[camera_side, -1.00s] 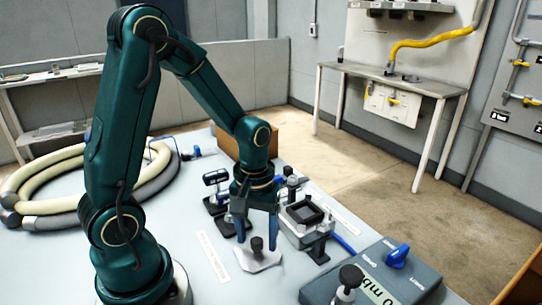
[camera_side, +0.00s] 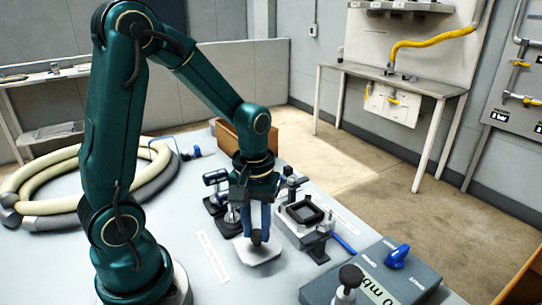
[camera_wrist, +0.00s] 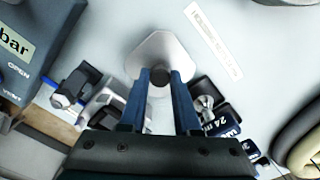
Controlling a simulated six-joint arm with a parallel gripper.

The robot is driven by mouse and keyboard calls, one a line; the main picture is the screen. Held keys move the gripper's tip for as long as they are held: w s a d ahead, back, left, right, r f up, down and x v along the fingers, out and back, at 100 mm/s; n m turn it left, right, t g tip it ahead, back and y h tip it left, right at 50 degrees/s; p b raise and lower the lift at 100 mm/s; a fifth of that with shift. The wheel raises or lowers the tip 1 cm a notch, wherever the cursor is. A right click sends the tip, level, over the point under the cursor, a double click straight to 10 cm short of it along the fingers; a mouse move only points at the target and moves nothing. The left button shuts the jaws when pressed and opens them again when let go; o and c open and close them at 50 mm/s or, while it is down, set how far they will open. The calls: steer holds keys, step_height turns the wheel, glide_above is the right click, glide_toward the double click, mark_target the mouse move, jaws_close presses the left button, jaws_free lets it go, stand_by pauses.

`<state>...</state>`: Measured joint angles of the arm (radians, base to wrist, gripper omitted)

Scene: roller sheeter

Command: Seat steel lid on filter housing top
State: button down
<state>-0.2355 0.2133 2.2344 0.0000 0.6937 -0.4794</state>
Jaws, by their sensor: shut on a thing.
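The steel lid (camera_side: 259,253) is a flat pale plate with clipped corners and a dark knob on top. It also shows in the wrist view (camera_wrist: 160,47). My gripper (camera_side: 260,239) points down over it, its blue fingers shut on the lid's dark knob. The lid is at or close to the table surface; I cannot tell whether it touches. The filter housing (camera_side: 302,213), a grey block with a dark square opening on top, stands just right of the gripper in the side view. It is partly hidden by my gripper in the wrist view.
Black clamp-like fixtures (camera_side: 216,190) stand left of the gripper. A grey box with a blue knob (camera_side: 397,257) sits at the front right. Coiled hoses (camera_side: 60,185) lie at the left. A brown bin (camera_side: 233,141) is behind.

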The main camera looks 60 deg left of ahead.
mark_target(257, 232)
step_height(257, 232, up, 7)
steer(key=shift+s+r, duration=0.1)
steer(key=shift+r, duration=0.25)
steer(key=w+a+r, duration=0.1)
steer(key=w+r, duration=0.2)
steer(key=w, duration=1)
steer(key=shift+n, duration=0.4)
steer(key=shift+s+f, duration=0.2)
steer(key=shift+f, duration=2.3)
steer(key=shift+f, duration=1)
steer(key=shift+c, duration=0.7)
jaws_free()
